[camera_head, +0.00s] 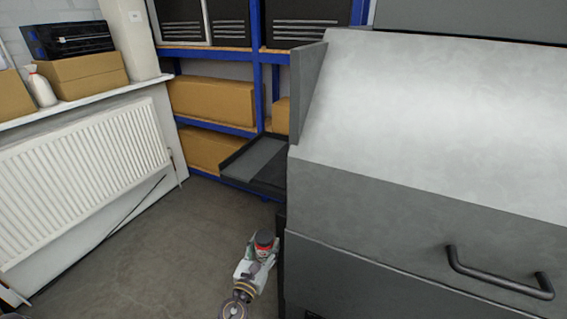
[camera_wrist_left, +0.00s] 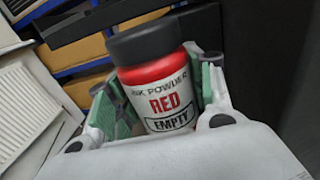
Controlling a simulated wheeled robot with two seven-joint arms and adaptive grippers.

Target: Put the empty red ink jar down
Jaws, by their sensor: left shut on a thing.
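The red ink jar (camera_wrist_left: 165,90) has a black lid and a white label reading "INK POWDER RED EMPTY" in the left wrist view. My left gripper (camera_wrist_left: 160,98) is shut on it, with green-padded fingers on both sides of the jar. In the head view, the jar (camera_head: 264,243) is small at the bottom middle, its dark lid up. My left gripper (camera_head: 258,255) holds it above the floor, beside the grey machine's left side. My right gripper is not in view.
A large grey machine (camera_head: 420,120) with a black handle (camera_head: 500,278) fills the right. A dark tray (camera_head: 256,165) juts from its left side. Blue shelving (camera_head: 257,70) with cardboard boxes stands behind. A white radiator (camera_head: 85,175) is at left. The floor (camera_head: 165,240) between is clear.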

